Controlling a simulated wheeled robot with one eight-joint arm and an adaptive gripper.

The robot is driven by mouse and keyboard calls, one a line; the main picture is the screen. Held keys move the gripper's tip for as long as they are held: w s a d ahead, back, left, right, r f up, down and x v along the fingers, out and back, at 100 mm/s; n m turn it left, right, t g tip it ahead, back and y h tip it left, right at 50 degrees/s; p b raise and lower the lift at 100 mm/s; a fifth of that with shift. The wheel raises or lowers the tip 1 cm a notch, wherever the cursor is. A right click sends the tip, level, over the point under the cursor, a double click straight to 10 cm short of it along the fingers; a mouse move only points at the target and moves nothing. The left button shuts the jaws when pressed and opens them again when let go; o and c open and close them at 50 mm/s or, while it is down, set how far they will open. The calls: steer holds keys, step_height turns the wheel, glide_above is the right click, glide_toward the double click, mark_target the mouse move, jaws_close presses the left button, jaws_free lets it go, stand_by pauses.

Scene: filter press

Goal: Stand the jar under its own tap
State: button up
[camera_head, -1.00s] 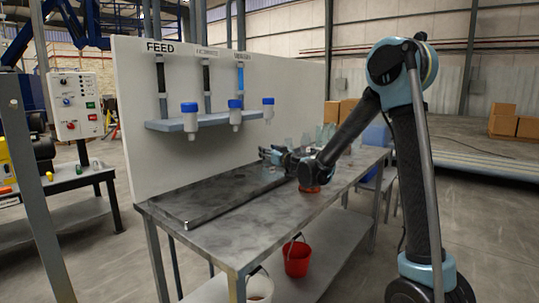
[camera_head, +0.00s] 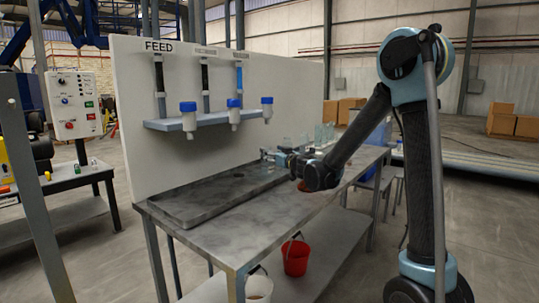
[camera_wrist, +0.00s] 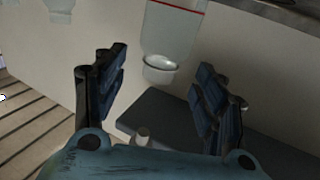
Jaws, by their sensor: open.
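My gripper (camera_head: 270,156) is open above the far part of the bench, in front of the panel. In the wrist view its two fingers (camera_wrist: 160,88) stand apart with nothing clamped. A clear glass vessel with a red line (camera_wrist: 172,35) shows ahead of and between the fingertips; I cannot tell whether it is the jar. Several clear jars (camera_head: 325,132) stand at the bench's far end. The other labels are too small to read.
A dark shallow tray (camera_head: 195,208) lies on the bench (camera_head: 225,240) beneath the taps and looks largely clear. The tap shelf (camera_head: 160,125) juts from the white panel (camera_head: 140,80). A red bucket (camera_head: 295,257) stands on the lower shelf.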

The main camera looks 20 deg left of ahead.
steer(key=v, duration=0.7)
steer(key=shift+s+d, duration=0.2)
steer(key=s+d+m+g+h, duration=0.1)
steer(key=s+d+g+h, duration=0.2)
steer(key=d, duration=1.2)
steer(key=s+d+f+m+g+h, duration=0.1)
steer(key=s+d+f+m+h, duration=0.3)
steer(key=d, duration=0.6)
steer(key=s+d+f+m+g+h, duration=0.1)
steer(key=s+d+f+h, duration=0.15)
steer(key=s+d, duration=0.5)
steer(key=s+d+f+m+g+h, duration=0.1)
steer(key=s+d+f+m+h, duration=0.2)
steer(key=d, duration=0.8)
steer(key=s+f+g, duration=0.2)
steer(key=s+f, duration=0.3)
steer(key=s, duration=0.3)
steer(key=s+f+g, duration=0.2)
steer(key=s+f, duration=0.3)
steer(key=s, duration=0.3)
steer(key=shift+h, duration=0.25)
